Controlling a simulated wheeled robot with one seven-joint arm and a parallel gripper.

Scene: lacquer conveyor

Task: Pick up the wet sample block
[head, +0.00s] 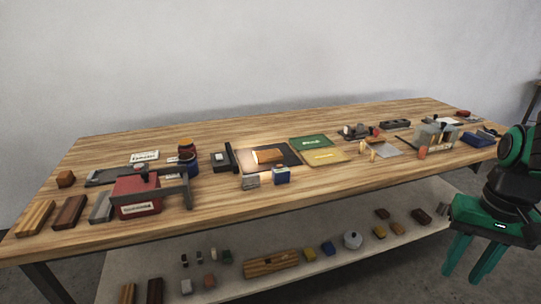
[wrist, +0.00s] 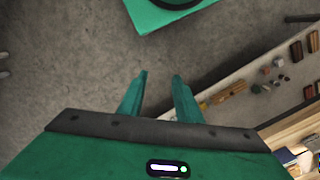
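An orange-brown block (head: 267,156) lies on a dark, brightly lit tray (head: 290,154) in the middle of the bench in the head view. It looks like the wet sample block, but no label that I can read confirms this. My gripper (head: 470,274) hangs at the right, in front of the bench and well apart from the block. Its green fingers point down, spread and empty. The wrist view also shows the fingers (wrist: 160,76) apart with only grey floor between them. The block does not clearly show in the wrist view.
The wooden bench (head: 235,203) has bare wood along its front edge. A grey and a blue box (head: 281,175) stand just before the tray. Green (head: 310,142) and yellow (head: 324,157) mats lie to its right. A red box (head: 136,196) stands left. A lower shelf (head: 225,290) holds several small items.

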